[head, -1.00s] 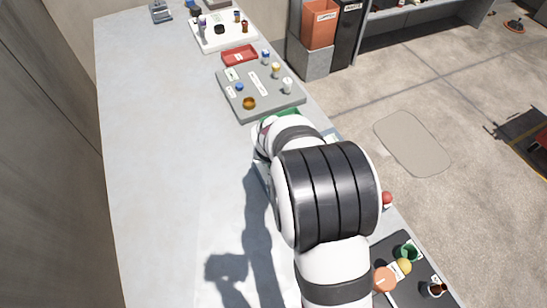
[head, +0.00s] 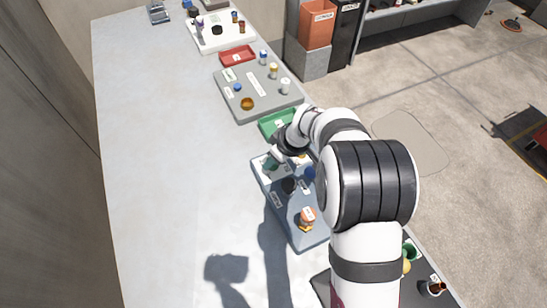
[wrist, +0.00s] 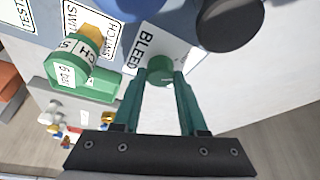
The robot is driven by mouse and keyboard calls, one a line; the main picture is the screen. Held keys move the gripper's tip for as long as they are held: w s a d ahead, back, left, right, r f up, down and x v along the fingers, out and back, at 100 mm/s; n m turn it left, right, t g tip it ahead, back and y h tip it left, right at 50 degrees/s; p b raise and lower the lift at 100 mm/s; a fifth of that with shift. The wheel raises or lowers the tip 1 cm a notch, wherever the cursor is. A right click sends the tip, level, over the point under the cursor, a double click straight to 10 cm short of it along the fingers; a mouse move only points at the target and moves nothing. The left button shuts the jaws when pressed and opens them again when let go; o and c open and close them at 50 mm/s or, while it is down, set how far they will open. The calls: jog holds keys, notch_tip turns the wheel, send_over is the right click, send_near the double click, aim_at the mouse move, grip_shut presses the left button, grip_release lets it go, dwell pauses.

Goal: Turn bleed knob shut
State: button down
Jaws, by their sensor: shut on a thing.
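The bleed knob (wrist: 160,69) is a small green round knob beside a white plate (wrist: 145,42) lettered "BLEED" in the wrist view. My gripper (wrist: 160,78) is shut on it, one teal finger on each side. In the head view my gripper (head: 271,166) reaches down to the far left corner of a blue-grey panel (head: 300,228). There the knob cannot be told apart from the green fingers.
A black knob (wrist: 230,22) and a blue part (wrist: 137,5) are close by on the panel. An orange part (head: 307,218) is on the panel's near end. A green tray (head: 268,128) lies just beyond. The bench's left side is clear.

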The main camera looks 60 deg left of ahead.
jog(key=shift+n+g+h, duration=0.3)
jog(key=shift+n, duration=0.7)
jog(key=shift+c, duration=2.2)
grip_release()
jog(key=v, duration=1.5)
jog(key=shift+w+d+r, duration=0.2)
jog(key=shift+r, duration=0.15)
